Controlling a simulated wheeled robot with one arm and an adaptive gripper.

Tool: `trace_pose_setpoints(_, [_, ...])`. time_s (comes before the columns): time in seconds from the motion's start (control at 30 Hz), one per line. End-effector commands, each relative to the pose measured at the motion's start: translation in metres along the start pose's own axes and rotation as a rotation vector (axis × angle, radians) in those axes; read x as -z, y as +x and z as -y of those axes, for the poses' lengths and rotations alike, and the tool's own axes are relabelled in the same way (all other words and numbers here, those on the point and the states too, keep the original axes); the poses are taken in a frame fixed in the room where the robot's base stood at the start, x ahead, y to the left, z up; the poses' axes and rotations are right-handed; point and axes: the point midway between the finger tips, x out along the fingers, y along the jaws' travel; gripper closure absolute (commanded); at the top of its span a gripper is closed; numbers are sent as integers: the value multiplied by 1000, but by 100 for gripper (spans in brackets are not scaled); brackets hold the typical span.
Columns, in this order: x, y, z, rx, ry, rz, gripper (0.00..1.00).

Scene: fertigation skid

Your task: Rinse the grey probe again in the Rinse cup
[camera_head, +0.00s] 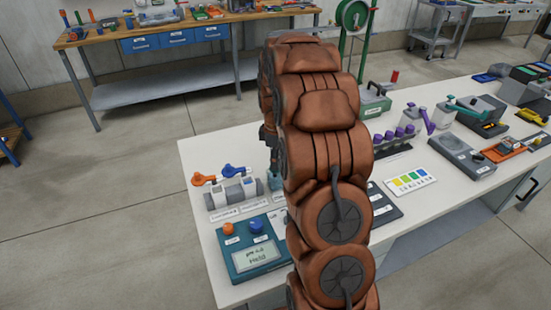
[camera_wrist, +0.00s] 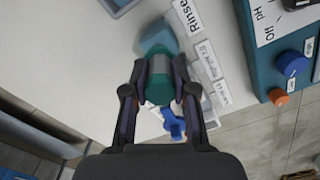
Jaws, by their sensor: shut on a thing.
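In the wrist view my gripper (camera_wrist: 160,92) is shut on an upright, grey-green cylindrical body, which I take to be the grey probe (camera_wrist: 159,78). A teal cup-like shape, the Rinse cup (camera_wrist: 156,38), shows just beyond it, beside the label reading "Rinse". The probe's lower end is hidden, so I cannot tell whether it is inside the cup. In the head view the bluish cup (camera_head: 275,182) shows partly beside my arm, which hides most of the gripper and the probe.
A teal pH meter (camera_head: 258,258) with orange and blue knobs stands at the front left. A grey-white holder (camera_head: 231,194) with orange and blue handled pieces stands behind it.

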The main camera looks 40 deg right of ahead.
Motion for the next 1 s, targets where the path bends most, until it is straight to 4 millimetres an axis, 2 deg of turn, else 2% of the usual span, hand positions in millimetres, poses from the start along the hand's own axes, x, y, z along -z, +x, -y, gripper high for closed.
trace_pose_setpoints(0.47, [0,2,0,-1,0,0,100])
trace_pose_setpoints(1.0, [0,-30,-1,-2,0,-1,100])
